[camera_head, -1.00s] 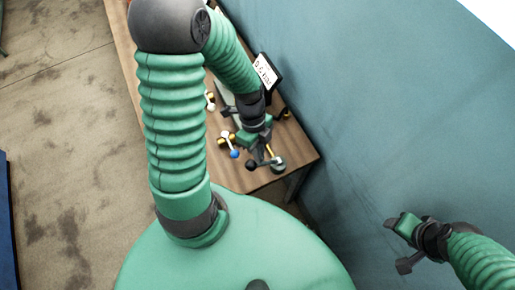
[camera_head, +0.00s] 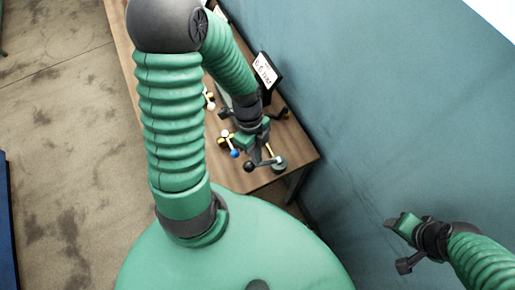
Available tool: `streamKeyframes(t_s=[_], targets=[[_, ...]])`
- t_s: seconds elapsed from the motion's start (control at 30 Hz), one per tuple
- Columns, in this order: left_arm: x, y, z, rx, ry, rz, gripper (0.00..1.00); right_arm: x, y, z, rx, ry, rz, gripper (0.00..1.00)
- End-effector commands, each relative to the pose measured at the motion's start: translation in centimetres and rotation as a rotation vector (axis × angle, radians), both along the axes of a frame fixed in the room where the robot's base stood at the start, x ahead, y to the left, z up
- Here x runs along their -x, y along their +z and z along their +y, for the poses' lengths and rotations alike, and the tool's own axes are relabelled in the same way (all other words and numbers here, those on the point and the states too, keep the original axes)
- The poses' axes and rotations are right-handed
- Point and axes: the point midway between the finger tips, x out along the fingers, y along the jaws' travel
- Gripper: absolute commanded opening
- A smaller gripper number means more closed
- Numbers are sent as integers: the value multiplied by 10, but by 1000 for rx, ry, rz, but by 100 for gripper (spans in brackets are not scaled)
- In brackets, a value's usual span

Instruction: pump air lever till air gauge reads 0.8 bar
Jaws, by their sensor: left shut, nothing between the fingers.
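The air lever has a black knob (camera_head: 249,166) on a short rod running to a round grey base near the table's front corner. My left gripper (camera_head: 260,154) is shut with nothing between its fingers, just above the lever rod; I cannot tell whether it touches. The gauge is a black-framed white display (camera_head: 265,70) at the table's wall side, tilted in view. Its dark characters seem to begin with 0.6, but they are small and blurred. My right gripper (camera_head: 396,244) hangs by the blue-green wall, away from the table, its finger gap unclear.
A wooden table (camera_head: 268,180) runs along the blue-green wall (camera_head: 390,120). A blue-tipped valve handle (camera_head: 235,154) and a white-tipped one (camera_head: 210,104) sit left of my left gripper. Bare floor (camera_head: 65,130) lies left of the table.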

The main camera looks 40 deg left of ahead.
Motion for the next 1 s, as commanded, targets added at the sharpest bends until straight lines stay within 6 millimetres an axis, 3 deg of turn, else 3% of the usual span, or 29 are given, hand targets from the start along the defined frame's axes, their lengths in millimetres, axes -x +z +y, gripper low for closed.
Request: streamKeyframes(t_s=[1.0], targets=[[8,-9,4,0,0,1,0,0,-5,0,0,0,0,59]])
